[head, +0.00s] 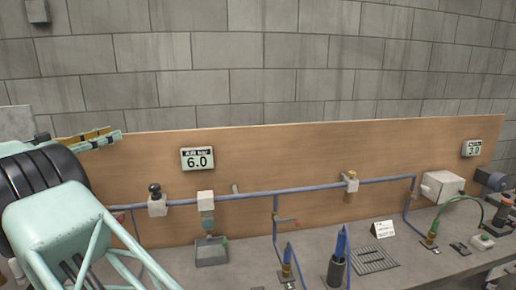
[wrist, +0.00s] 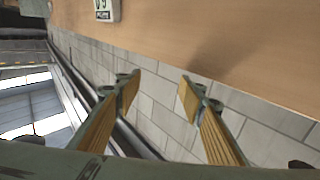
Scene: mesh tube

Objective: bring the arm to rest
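My gripper shows in the wrist view (wrist: 158,90) with its two yellow-padded fingers well apart and nothing between them. Behind the fingers are grey block wall and the edge of a wooden backboard. In the head view my pale green arm fills the lower left, and the gripper (head: 92,138) reaches to the right in front of the backboard's left end. It is raised above the bench and touches nothing that I can see.
The wooden backboard (head: 300,152) carries a blue pipe (head: 315,190) with valves and a display reading 6.0 (head: 197,159). A second display (head: 472,148) is at far right. The bench holds a grey tray (head: 212,252), a dark cup with blue items (head: 336,272), a drain grate (head: 375,260) and a white card (head: 383,229).

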